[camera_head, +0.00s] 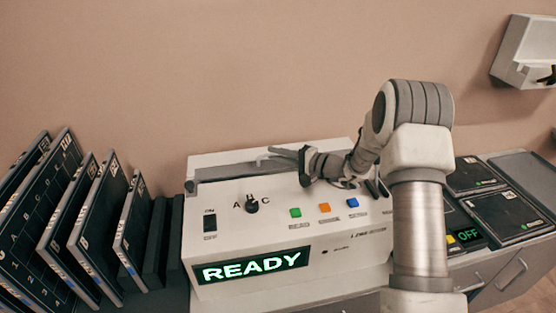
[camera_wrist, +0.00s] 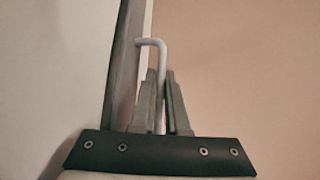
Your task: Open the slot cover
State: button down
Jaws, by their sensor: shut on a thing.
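The slot cover (camera_head: 225,171) is a grey flap along the back of the top of the white machine (camera_head: 215,255); whether it is lifted is hard to tell in the head view. In the wrist view, the cover's edge (camera_wrist: 122,75) runs upright on the left. A pale bent handle rod (camera_wrist: 152,42) stands beside it and also shows in the head view (camera_head: 285,152). My gripper (camera_wrist: 163,80) is shut on the handle, with a finger on each side of the rod. In the head view, my gripper (camera_head: 304,163) is at the back of the machine, partly hidden by its own wrist.
The machine's front has a READY display (camera_head: 250,267), a black knob (camera_head: 252,204), a switch (camera_head: 210,222) and green, orange and blue buttons. Dark plates (camera_head: 90,210) stand in a rack at left. Dark cassettes (camera_head: 505,215) lie at right. A white box (camera_head: 525,50) hangs on the wall.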

jog(key=w+b, duration=0.2)
jog(key=w, duration=0.2)
jog(key=shift+a+f+b, duration=0.25)
jog(key=shift+a+b, duration=0.1)
jog(key=shift+b, duration=0.05)
jog(key=shift+w+a+r, duration=0.15)
jog(key=shift+w+r, duration=0.05)
jog(key=shift+w, duration=0.45)
jog(key=c, duration=1.2)
grip_release()
jog(key=shift+r, duration=0.15)
